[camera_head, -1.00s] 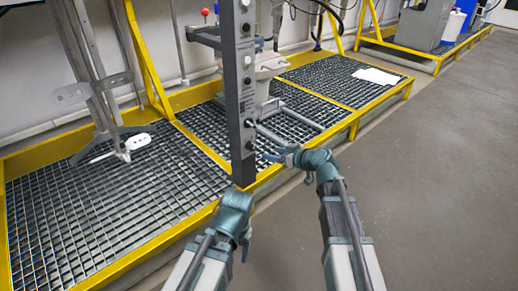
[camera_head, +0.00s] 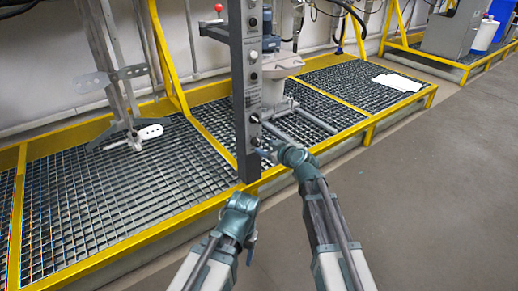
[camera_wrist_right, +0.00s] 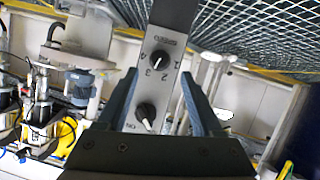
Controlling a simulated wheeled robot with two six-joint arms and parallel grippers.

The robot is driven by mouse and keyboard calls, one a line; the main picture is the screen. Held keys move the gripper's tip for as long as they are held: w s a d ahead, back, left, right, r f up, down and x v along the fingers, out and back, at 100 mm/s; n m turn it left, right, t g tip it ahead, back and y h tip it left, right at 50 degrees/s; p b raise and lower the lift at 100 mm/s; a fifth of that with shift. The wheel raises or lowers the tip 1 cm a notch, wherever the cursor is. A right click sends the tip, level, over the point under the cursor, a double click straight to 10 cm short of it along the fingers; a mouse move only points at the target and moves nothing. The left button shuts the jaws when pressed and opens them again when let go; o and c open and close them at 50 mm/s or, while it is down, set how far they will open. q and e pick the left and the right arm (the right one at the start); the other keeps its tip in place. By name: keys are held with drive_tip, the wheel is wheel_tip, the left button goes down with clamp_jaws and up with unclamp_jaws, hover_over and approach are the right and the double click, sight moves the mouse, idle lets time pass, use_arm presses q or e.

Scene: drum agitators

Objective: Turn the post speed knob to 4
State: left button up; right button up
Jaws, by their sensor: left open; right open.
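The grey upright post (camera_head: 247,95) carries several black knobs in a column. In the right wrist view, which is upside down, the post speed knob (camera_wrist_right: 160,60) has the numbers 1 to 4 around it, and I cannot surely read its pointer. A second knob (camera_wrist_right: 146,112), marked ON, sits nearer the gripper body. My right gripper (camera_head: 268,153) is open at the lower part of the post. In its wrist view the fingers (camera_wrist_right: 160,82) lie either side of the panel, apart from the knobs. My left gripper (camera_head: 250,250) is open and empty, below the post's foot.
A yellow-framed grating platform (camera_head: 150,195) runs behind the post, with a stirrer stand (camera_head: 125,90) at left and a pale drum machine (camera_head: 275,75) behind. White paper (camera_head: 398,82) lies on the grating at right. Grey floor (camera_head: 440,190) is clear at right.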

sight(258, 144)
drive_tip(key=b+x, duration=0.1)
drive_tip(key=x, duration=0.5)
drive_tip(key=shift+w+a+b, duration=0.1)
drive_tip(key=shift+w+b, duration=0.05)
drive_tip(key=shift+b, duration=0.25)
drive_tip(key=shift+c, duration=0.3)
clamp_jaws()
